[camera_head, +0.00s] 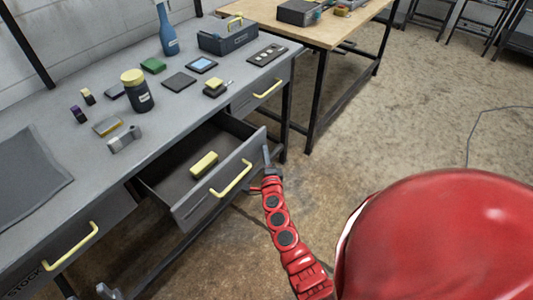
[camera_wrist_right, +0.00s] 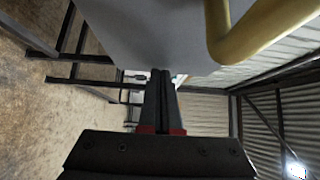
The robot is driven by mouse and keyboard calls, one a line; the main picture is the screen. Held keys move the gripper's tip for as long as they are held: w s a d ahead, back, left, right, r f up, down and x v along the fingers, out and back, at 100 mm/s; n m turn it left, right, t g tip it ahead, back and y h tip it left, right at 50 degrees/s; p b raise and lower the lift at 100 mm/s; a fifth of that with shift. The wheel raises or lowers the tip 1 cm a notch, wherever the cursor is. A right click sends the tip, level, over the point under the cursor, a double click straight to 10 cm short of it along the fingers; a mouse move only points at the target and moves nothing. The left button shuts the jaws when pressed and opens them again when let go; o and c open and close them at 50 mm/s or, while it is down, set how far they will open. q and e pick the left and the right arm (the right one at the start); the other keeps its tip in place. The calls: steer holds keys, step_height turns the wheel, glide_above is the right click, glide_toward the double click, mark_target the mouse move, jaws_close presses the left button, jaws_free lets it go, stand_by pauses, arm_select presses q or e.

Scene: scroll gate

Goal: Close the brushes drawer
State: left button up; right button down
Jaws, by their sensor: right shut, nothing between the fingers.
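The middle drawer (camera_head: 188,213) of the grey workbench stands pulled out, with a yellow handle (camera_head: 231,179) on its grey front. I can read no label on this drawer. A yellow-topped block (camera_head: 204,163) lies inside it. My right gripper (camera_head: 266,155) is shut and empty at the right end of the drawer front. In the right wrist view, its closed fingers (camera_wrist_right: 162,85) point at the grey drawer front (camera_wrist_right: 150,30), with the handle (camera_wrist_right: 262,32) close on the right. I cannot tell whether the fingertips touch the front.
The left drawer (camera_head: 75,250), marked STOCK, and the right drawer (camera_head: 262,92) are shut. The bench top (camera_head: 75,165) holds a dark jar (camera_head: 139,95), a blue bottle (camera_head: 167,32), a toolbox (camera_head: 228,40) and small items. A wooden table (camera_head: 330,30) stands behind.

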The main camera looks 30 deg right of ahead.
steer(key=b, duration=0.8)
glide_toward(222, 119)
steer(key=w+d, duration=0.1)
steer(key=w, duration=0.1)
steer(key=w+d+f, duration=0.1)
steer(key=w, duration=0.1)
steer(key=shift+d, duration=0.4)
steer(key=shift+w+a+r+b, duration=0.2)
steer(key=shift+w+b, duration=0.1)
steer(key=shift+w, duration=0.2)
steer(key=shift+r, duration=0.15)
steer(key=shift+r, duration=0.1)
